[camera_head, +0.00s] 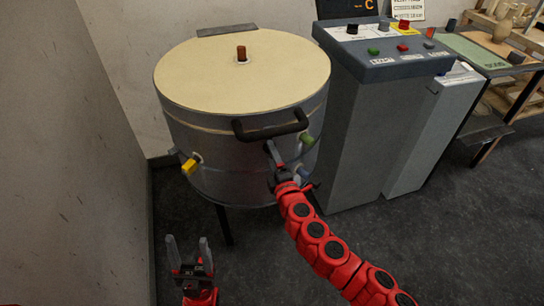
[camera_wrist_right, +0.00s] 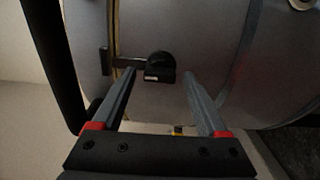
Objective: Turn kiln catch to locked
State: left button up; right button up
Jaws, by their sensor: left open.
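The kiln (camera_head: 240,160) is a round grey drum with a cream lid (camera_head: 235,80) that is down. In the right wrist view the catch shows as a black knob (camera_wrist_right: 160,66) with a dark bar (camera_wrist_right: 125,62) reaching left across the rim seam to a small plate. My right gripper (camera_wrist_right: 160,82) is open, its two fingers on either side of the knob's line; I cannot tell how far off the knob is. In the head view my right gripper (camera_head: 276,160) is at the kiln's front below the handle and hides the catch. My left gripper (camera_head: 187,240) is open and empty, low in front of the kiln.
A black handle (camera_head: 271,130) juts from the lid's front edge. A yellow fitting (camera_head: 189,166) and a green one (camera_head: 307,140) stick out of the kiln's sides. A grey control cabinet (camera_head: 350,130) stands close on the right. A wall is on the left. The front floor is clear.

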jog(key=v, duration=1.7)
jog(key=shift+s, duration=0.2)
